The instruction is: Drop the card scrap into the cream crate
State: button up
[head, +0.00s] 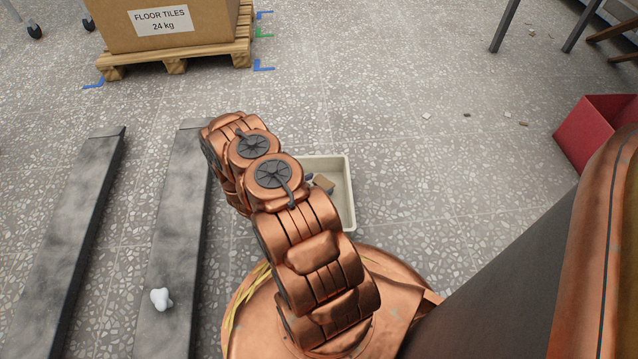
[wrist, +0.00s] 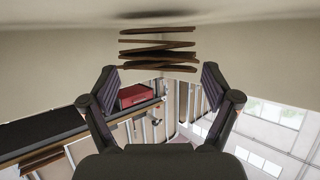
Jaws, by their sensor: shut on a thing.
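My gripper (wrist: 160,71) shows in the wrist view, its two dark fingers closed on the ends of a brown, zigzag-folded strip, the card scrap (wrist: 158,67). In the head view my copper arm hides the gripper and the scrap. The cream crate (head: 347,200) stands on the floor just behind and right of my arm, which covers its left part. A small brown piece and a dark bluish thing lie inside it. How far the scrap is from the crate cannot be told.
A white lump (head: 161,299) lies on a long grey bar at the left. A carton (head: 170,25) stands on a wooden pallet (head: 180,60) at the back. A red bin (head: 590,130) is at the right. The floor between has a few small scraps.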

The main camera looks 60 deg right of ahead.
jog(key=o, duration=0.8)
jog(key=shift+r, duration=0.55)
jog(key=p+v, duration=0.1)
jog(key=v, duration=0.1)
jog(key=shift+a+r, duration=0.2)
jog(key=shift+a, duration=0.05)
jog(key=shift+p+v, duration=1.05)
jog(key=shift+v, duration=1.4)
jog(key=shift+f, duration=0.1)
